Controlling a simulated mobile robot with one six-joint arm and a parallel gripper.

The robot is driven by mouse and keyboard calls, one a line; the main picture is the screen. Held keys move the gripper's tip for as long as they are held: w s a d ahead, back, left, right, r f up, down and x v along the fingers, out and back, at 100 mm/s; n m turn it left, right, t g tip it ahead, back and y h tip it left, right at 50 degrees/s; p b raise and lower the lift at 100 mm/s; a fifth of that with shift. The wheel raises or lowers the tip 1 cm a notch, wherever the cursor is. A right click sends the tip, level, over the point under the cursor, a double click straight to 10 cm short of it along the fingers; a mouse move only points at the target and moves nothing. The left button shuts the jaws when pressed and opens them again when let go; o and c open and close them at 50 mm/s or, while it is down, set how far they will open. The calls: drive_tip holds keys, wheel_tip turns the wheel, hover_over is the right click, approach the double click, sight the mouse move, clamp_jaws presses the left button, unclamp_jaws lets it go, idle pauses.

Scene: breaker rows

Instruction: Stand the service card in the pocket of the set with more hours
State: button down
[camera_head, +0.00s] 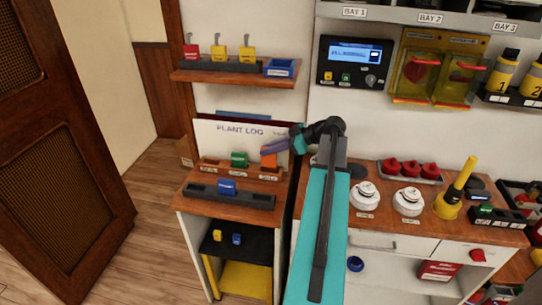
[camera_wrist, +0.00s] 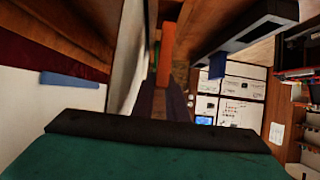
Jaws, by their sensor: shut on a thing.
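My gripper (camera_head: 276,147) is shut on an orange card (camera_head: 269,160) in front of the right part of the white PLANT LOG board (camera_head: 225,140). In the wrist view the same orange card (camera_wrist: 164,68) stands between the finger ends (camera_wrist: 162,90). It is at the right of the wooden ledge (camera_head: 212,166) under the board; I cannot tell whether it touches the ledge. A green card (camera_head: 239,159) stands on that ledge, left of the orange one. A dark slotted rail (camera_head: 205,192) in front holds a blue card (camera_head: 227,187). Small labels are unreadable.
Above is a shelf (camera_head: 205,75) with red and yellow tagged blocks and a blue bin (camera_head: 281,67). A lit display panel (camera_head: 355,62) hangs right of it. The right counter holds white round knobs (camera_head: 364,195) and a yellow torch-like thing (camera_head: 455,190). A brown door (camera_head: 60,160) stands left.

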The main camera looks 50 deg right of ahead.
sight(269, 158)
drive_tip(key=shift+f, duration=0.3)
drive_tip(key=shift+f+p, duration=0.65)
drive_tip(key=shift+f, duration=0.6)
drive_tip(key=shift+w+d+f+p, duration=0.15)
drive_tip(key=shift+f+p, duration=0.25)
drive_tip(key=shift+f, duration=0.3)
drive_tip(key=shift+f, duration=0.1)
drive_tip(key=c, duration=2)
unclamp_jaws()
drive_tip(key=shift+c, duration=0.2)
